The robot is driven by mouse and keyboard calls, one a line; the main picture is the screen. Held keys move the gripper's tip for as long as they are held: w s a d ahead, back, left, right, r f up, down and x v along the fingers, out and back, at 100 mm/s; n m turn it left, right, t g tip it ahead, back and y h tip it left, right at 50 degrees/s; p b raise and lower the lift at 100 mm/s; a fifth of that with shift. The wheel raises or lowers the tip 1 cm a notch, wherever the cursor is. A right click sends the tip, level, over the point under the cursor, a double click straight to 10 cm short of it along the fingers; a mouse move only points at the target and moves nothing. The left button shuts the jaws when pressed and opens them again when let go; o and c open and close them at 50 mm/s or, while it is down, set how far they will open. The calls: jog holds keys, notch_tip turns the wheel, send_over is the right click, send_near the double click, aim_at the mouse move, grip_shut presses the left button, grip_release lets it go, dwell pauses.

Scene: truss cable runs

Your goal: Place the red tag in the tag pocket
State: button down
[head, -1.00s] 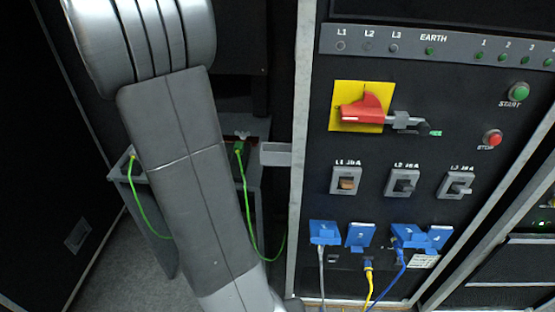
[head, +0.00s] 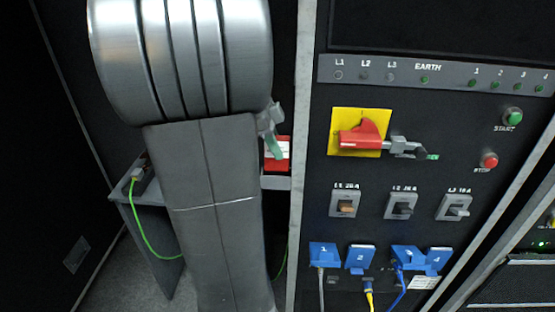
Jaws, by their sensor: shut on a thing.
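The red tag (head: 284,166) has a white label and stands upright just left of the panel's edge. My gripper (head: 274,147) is mostly hidden behind my arm; its greenish finger shows against the tag's upper left, shut on the tag. The grey tag pocket (head: 277,183) is directly below the tag, fixed beside the panel frame. The tag's lower edge meets the pocket's top rim in this view. I cannot tell whether it is inside or just behind or above the rim. My arm covers the left side of tag and pocket.
The panel carries a red rotary switch (head: 362,138) on a yellow plate, several breakers and blue plugs (head: 324,255) with cables. A grey stand (head: 160,240) with a green cable (head: 146,228) is at the left, partly behind my arm. A pale frame post (head: 304,120) runs close right of the tag.

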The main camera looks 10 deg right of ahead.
aim_at(282, 170)
notch_tip(282, 170, down, 4)
jog(key=shift+d+f, duration=0.2)
jog(key=shift+f, duration=0.1)
jog(key=shift+f, duration=0.15)
jog(key=c, duration=1.4)
grip_release()
jog(key=shift+o, duration=0.2)
jog(key=v, duration=1.2)
jog(key=shift+p, duration=0.35)
